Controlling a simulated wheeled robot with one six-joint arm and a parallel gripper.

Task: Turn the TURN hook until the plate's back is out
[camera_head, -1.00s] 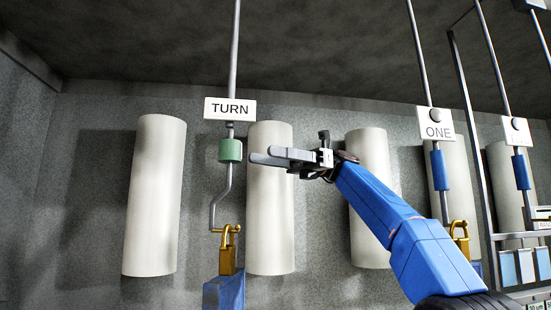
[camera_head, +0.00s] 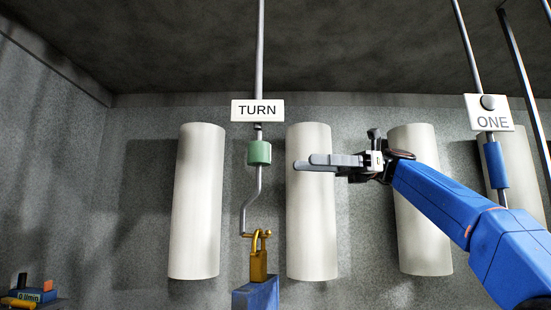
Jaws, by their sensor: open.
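The TURN hook hangs from a thin grey rod in the middle left of the head view. Its white plate (camera_head: 257,110) faces me with the word TURN readable. Below the plate is a green collar (camera_head: 259,153), then a bent grey hook (camera_head: 251,206). A brass padlock (camera_head: 258,264) hangs at the hook's lower end, with a blue part (camera_head: 256,294) under it, cut off by the picture's edge. My gripper (camera_head: 304,162) is open and empty, to the right of the green collar with a visible gap. Its fingers point left.
White upright cylinders (camera_head: 197,200) stand behind the hook. A second hook with a ONE plate (camera_head: 487,112) and blue collar (camera_head: 496,165) hangs at right, beyond my arm. A device marked 0 l/min (camera_head: 34,297) sits at lower left.

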